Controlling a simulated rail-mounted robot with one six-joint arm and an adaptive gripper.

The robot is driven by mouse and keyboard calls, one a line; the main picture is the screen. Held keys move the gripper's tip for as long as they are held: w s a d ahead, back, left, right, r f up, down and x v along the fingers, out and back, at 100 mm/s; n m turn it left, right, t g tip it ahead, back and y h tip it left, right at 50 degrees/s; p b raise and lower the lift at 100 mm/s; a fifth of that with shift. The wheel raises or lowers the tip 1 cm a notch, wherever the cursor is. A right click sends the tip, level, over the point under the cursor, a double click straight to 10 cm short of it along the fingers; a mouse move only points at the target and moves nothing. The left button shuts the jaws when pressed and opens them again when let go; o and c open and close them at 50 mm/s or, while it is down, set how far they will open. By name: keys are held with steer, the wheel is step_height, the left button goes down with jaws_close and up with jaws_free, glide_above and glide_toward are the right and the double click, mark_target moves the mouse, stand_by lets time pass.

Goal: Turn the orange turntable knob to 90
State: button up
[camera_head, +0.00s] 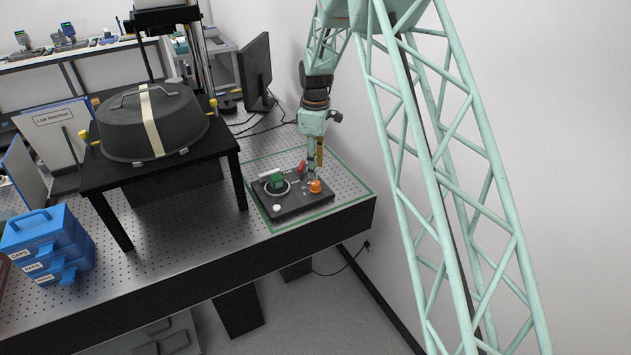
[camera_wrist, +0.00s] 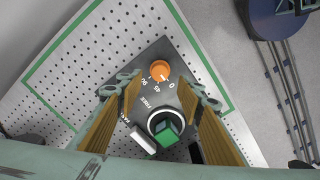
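The orange turntable knob (camera_head: 315,186) sits at the right end of a dark control box (camera_head: 290,206) on the perforated bench. My gripper (camera_head: 314,170) points down above the right part of the box. In the wrist view my gripper (camera_wrist: 159,88) is open, its two tan-padded fingers spread and nothing held between them. I see no contact with the knob.
The box also carries a green knob (camera_head: 276,181) in a ring, a red control (camera_head: 302,167) and a white button (camera_head: 277,208). A black table with a dark domed cover (camera_head: 150,120) stands to the left. A monitor (camera_head: 255,70) stands behind.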

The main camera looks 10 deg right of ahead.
mark_target(315, 183)
steer(key=shift+f, duration=3.6)
steer(key=c, duration=0.8)
